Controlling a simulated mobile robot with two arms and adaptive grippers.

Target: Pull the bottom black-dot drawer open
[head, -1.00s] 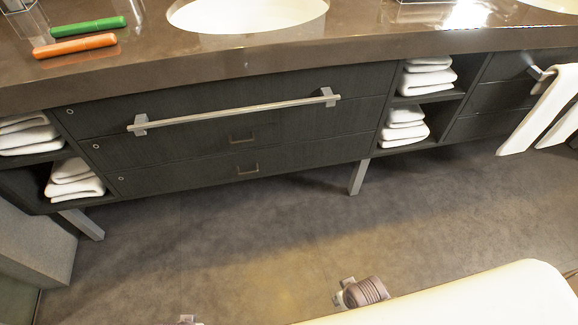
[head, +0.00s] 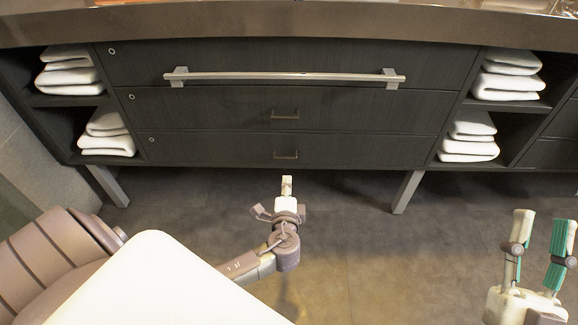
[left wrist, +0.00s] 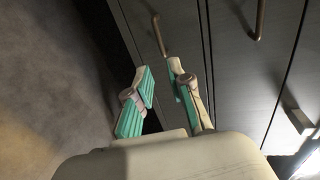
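The bottom drawer (head: 220,150) of the middle stack is closed flush, with a small round mark at its left end and a small bar handle (head: 286,155). My left gripper (head: 286,182) is seen edge-on in the head view, just below that handle in the picture. In the left wrist view its teal-padded fingers (left wrist: 160,78) stand apart with nothing between them. The handle nearest the floor (left wrist: 160,37) shows just beyond the fingertips, not touching them as far as I can see. My right gripper (head: 542,232) is open and empty at the lower right.
The middle drawer (head: 210,105) has a similar handle (head: 284,115). The top drawer carries a long towel bar (head: 280,77). Open shelves with folded white towels (head: 497,80) flank the stack. A metal leg (head: 407,192) stands right of my left gripper. The floor (head: 370,250) is clear.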

